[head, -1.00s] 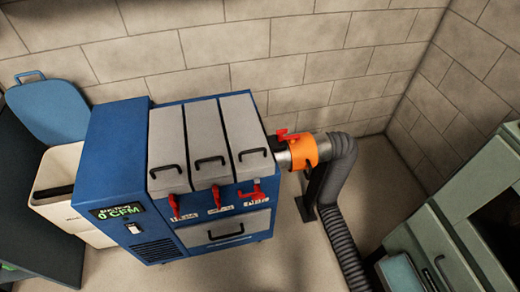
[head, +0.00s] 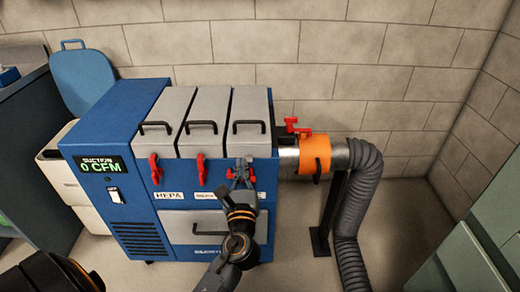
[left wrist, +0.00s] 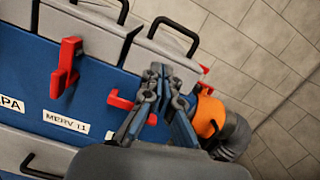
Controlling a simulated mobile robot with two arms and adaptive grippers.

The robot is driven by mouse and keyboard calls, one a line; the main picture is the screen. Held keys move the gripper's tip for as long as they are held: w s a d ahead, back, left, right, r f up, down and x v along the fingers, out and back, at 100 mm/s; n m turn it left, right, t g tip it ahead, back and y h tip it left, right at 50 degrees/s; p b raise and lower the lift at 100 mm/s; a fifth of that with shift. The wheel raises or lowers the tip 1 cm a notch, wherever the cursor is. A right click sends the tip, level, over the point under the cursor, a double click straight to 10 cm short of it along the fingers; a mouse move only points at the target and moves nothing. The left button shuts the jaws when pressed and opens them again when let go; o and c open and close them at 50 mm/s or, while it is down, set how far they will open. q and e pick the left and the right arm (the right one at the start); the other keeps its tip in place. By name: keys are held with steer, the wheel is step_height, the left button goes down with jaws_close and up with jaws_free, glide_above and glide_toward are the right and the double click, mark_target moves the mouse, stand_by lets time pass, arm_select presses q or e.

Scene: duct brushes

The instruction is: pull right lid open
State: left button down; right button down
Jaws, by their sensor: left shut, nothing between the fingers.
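The right lid (head: 249,105) is a long grey panel on top of the blue suction unit and lies closed. It has a black handle (head: 249,126), which also shows in the left wrist view (left wrist: 174,33). Its red latch (head: 253,171) below is turned sideways, while the other two latches hang down. The latch also shows in the left wrist view (left wrist: 121,102). My left gripper (head: 241,166) is shut and empty in front of this latch, below the handle, partly covering the latch. Whether it touches the latch I cannot tell. My right gripper is not in view.
The middle lid (head: 206,105) and left lid (head: 160,105) lie closed alongside. An orange collar (head: 315,153) with a red lever and a grey hose (head: 357,200) stand at the unit's right. A green cabinet (head: 480,240) is at far right. Floor between hose and cabinet is clear.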

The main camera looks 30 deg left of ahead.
mark_target(246, 141)
arm_select(q)
steer(key=shift+m+t, duration=0.5)
steer(key=shift+m, duration=0.4)
steer(key=x, duration=0.3)
steer(key=r+x, duration=0.1)
steer(key=x, duration=0.6)
steer(key=shift+w+d+r, duration=0.2)
steer(key=shift+d+r, duration=0.05)
steer(key=shift+r, duration=0.1)
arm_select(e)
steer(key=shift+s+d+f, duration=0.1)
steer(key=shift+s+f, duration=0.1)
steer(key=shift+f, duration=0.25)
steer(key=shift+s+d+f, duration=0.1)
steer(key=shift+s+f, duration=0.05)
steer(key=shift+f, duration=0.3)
arm_select(q)
steer(key=shift+r+p, duration=0.2)
steer(key=shift+p, duration=0.25)
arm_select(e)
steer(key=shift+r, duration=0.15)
